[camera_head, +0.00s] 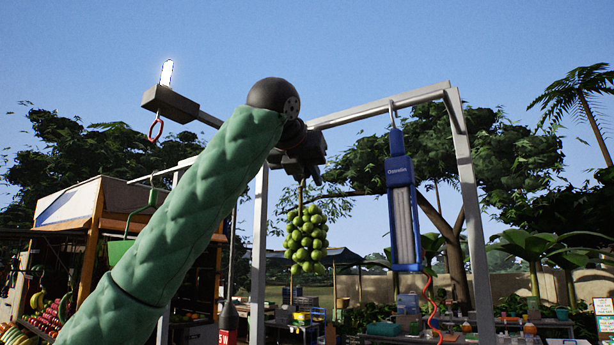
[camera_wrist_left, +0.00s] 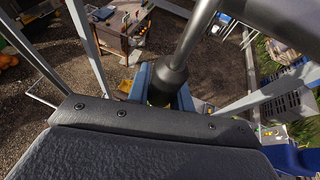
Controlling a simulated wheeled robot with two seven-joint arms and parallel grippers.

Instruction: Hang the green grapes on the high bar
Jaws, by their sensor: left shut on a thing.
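My left gripper (camera_head: 308,172) is raised high, near the high bar. It is shut on the top of the green grapes (camera_head: 306,240), which hang below it as a bunch on a thin stem. The high bar (camera_head: 385,107) is a pale metal beam that runs from behind the gripper to a post on the right. In the left wrist view the jaws (camera_wrist_left: 162,92) are partly hidden by the dark gripper body, and the grapes are hard to make out. I cannot tell whether the hanger touches the bar. My right gripper is not in view.
A blue device (camera_head: 400,190) hangs from a hook on the bar, to the right of the grapes. A dark beam end with a red ring (camera_head: 155,128) is at upper left. A green scoop-like thing (camera_head: 120,250) hangs at left. A slanted post (camera_head: 470,200) stands right.

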